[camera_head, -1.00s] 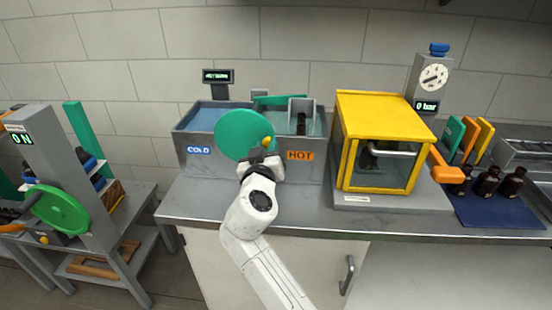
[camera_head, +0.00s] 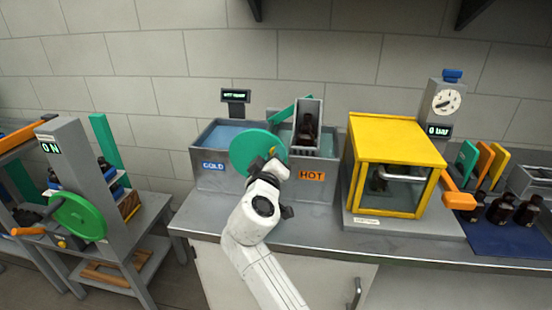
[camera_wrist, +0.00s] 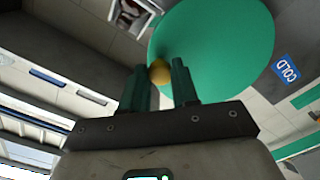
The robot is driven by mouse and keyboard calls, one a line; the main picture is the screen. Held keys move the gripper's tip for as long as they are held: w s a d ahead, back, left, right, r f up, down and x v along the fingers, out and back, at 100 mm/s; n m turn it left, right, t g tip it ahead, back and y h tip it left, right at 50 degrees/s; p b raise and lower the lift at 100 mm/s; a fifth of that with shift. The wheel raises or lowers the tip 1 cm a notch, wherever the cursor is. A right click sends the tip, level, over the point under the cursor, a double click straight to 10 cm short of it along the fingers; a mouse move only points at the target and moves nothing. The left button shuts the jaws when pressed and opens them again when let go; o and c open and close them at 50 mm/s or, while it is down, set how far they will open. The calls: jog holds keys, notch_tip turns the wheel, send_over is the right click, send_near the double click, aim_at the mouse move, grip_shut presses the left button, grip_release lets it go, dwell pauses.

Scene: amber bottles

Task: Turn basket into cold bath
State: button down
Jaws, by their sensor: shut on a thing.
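The green wheel (camera_head: 250,150) stands at the front of the twin bath, between the cold and hot sides. My gripper (camera_head: 271,156) is at its right part. In the wrist view my gripper (camera_wrist: 160,75) has its fingers around the yellow knob (camera_wrist: 159,72) on the wheel's face. The grey basket (camera_head: 306,104) holds a dark bottle (camera_head: 308,128) and is raised above the hot bath (camera_head: 330,144). A green arm (camera_head: 287,111) runs up beside the basket. The cold bath (camera_head: 216,135) on the left holds bluish water and no basket.
A yellow-framed chamber (camera_head: 395,135) stands right of the baths, with an orange handle (camera_head: 457,196). Brown bottles (camera_head: 501,207) stand on a blue mat (camera_head: 487,233) at the far right. A grey stand with another green wheel (camera_head: 79,216) is at the left.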

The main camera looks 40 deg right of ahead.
aim_at(257, 137)
jog(key=shift+w+a+r+n+p, duration=0.3)
jog(key=shift+r+n+p, duration=0.1)
jog(key=shift+n, duration=0.4)
jog(key=shift+w+a+r+n+p, duration=0.2)
jog(key=shift+w+r+n+p, duration=0.15)
jog(key=shift+n, duration=0.45)
jog(key=shift+w+a+r+n+p, duration=0.25)
jog(key=shift+r+n+p, duration=0.2)
jog(key=shift+n, duration=0.35)
jog(key=shift+w+a+r+n+p, duration=0.2)
jog(key=shift+w+a+n+p, duration=0.15)
jog(key=shift+n, duration=0.5)
jog(key=shift+w+a+r+n+p, duration=0.2)
jog(key=shift+w+n+p, duration=0.2)
jog(key=shift+n, duration=0.45)
jog(key=shift+w+a+n+p, duration=0.35)
jog(key=shift+n+p, duration=0.1)
jog(key=shift+n, duration=0.55)
jog(key=shift+w+f, duration=0.1)
jog(key=c, duration=0.8)
grip_release()
jog(key=shift+c, duration=0.2)
jog(key=shift+f, duration=0.1)
jog(key=b+v, duration=0.2)
jog(key=v, duration=0.9)
